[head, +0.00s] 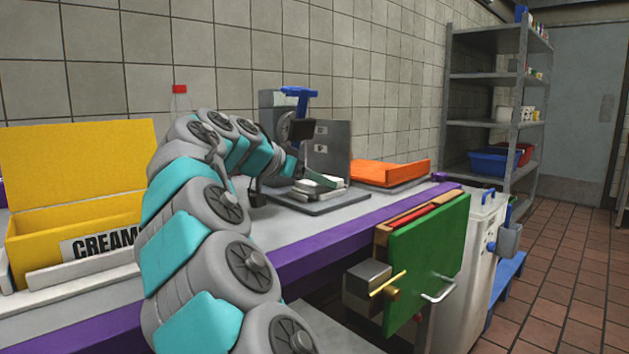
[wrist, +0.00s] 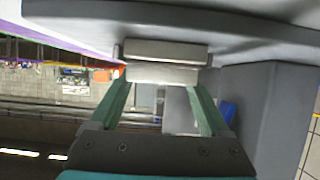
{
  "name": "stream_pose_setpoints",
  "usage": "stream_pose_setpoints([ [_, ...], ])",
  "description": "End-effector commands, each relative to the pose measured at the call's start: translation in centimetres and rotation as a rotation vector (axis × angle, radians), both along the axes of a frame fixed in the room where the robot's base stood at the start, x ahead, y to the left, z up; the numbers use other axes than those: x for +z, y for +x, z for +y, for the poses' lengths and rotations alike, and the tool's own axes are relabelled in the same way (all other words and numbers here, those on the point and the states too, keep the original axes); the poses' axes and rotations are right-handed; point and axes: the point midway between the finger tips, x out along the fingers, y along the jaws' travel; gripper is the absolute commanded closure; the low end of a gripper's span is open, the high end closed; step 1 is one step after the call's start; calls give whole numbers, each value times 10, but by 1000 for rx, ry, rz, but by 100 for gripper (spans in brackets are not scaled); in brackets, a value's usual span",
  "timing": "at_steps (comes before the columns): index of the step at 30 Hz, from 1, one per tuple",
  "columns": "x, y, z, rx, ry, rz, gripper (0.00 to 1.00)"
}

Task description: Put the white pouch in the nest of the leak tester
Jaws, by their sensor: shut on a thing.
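My gripper (head: 317,182) is low over the base plate of the leak tester (head: 333,155), a grey machine with a blue handle. In the wrist view, the gripper's green fingers (wrist: 163,84) are shut on the white pouch (wrist: 163,74), a pale flat piece between the tips. A pale block, apparently the nest (wrist: 165,50), lies right beyond the pouch. In the head view, pale pieces (head: 310,187) show at the fingers, but pouch and nest are hard to tell apart. I cannot tell whether the pouch touches the nest.
An orange tray (head: 392,172) stands right of the tester. A yellow box marked CREAM (head: 75,215) is at the left, and a red-capped bottle (head: 180,98) is behind my arm. A green board (head: 425,262) hangs at the purple bench edge (head: 320,248).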

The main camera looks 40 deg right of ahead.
Motion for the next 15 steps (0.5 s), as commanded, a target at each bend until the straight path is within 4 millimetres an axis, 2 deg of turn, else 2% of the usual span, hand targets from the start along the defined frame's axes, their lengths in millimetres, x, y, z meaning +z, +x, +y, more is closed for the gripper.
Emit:
stream_pose_setpoints([
  [7, -8, 0, 0, -1, 2, 1, 74],
  [8, -8, 0, 0, -1, 3, 1, 19],
  [13, -9, 0, 0, -3, 6, 2, 0],
  [15, -7, 0, 0, -3, 7, 2, 0],
])
